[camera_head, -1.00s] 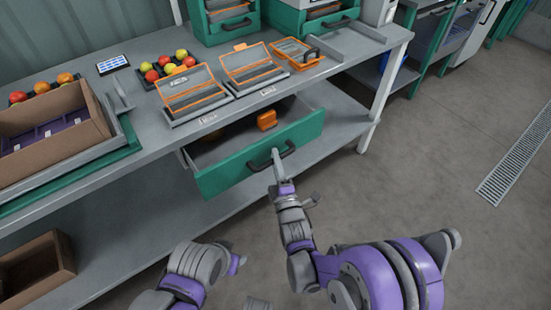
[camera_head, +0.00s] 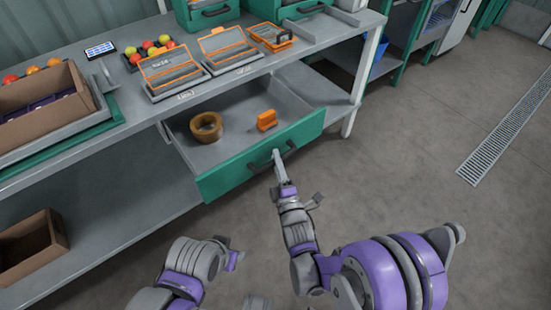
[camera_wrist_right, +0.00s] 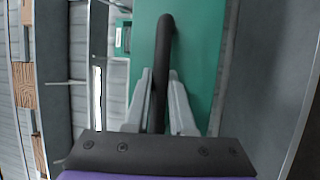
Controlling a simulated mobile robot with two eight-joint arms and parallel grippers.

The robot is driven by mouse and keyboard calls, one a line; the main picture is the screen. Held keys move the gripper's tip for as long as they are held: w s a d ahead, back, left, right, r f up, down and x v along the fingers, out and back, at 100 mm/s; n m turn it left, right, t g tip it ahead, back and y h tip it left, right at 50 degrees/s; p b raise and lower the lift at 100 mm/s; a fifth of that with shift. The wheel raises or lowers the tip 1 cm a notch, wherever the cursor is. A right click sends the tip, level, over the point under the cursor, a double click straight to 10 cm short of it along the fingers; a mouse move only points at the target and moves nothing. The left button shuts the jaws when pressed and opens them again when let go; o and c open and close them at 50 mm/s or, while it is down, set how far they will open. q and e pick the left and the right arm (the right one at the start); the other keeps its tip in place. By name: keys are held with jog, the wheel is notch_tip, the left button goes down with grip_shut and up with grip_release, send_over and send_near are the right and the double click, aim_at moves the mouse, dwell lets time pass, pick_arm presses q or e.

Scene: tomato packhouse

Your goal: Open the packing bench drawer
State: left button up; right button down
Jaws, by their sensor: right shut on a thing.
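The packing bench drawer (camera_head: 225,178) has a green front and a grey inside, and it stands well out from under the bench top. Its dark bar handle (camera_head: 288,150) also shows in the right wrist view (camera_wrist_right: 164,45). My right gripper (camera_head: 277,156) is shut on the handle, with a pale finger on each side of the bar in the right wrist view (camera_wrist_right: 160,95). A brown tape roll (camera_head: 206,120) and an orange object (camera_head: 266,119) lie in the drawer. My left arm shows at the bottom, but its fingertips cannot be made out clearly.
The bench top (camera_head: 150,112) carries open orange-rimmed cases (camera_head: 170,68), tomatoes and a cardboard box (camera_head: 50,110). Another box (camera_head: 30,245) sits on the lower shelf. The floor (camera_head: 420,190) to the right is clear, with a drain grate (camera_head: 510,120).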

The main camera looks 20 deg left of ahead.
jog(key=c, duration=1.1)
grip_release()
jog(key=shift+o, duration=0.2)
jog(key=b+v, duration=0.3)
jog(key=v, duration=0.7)
jog(key=shift+s+d+f, duration=0.2)
jog(key=shift+s, duration=0.15)
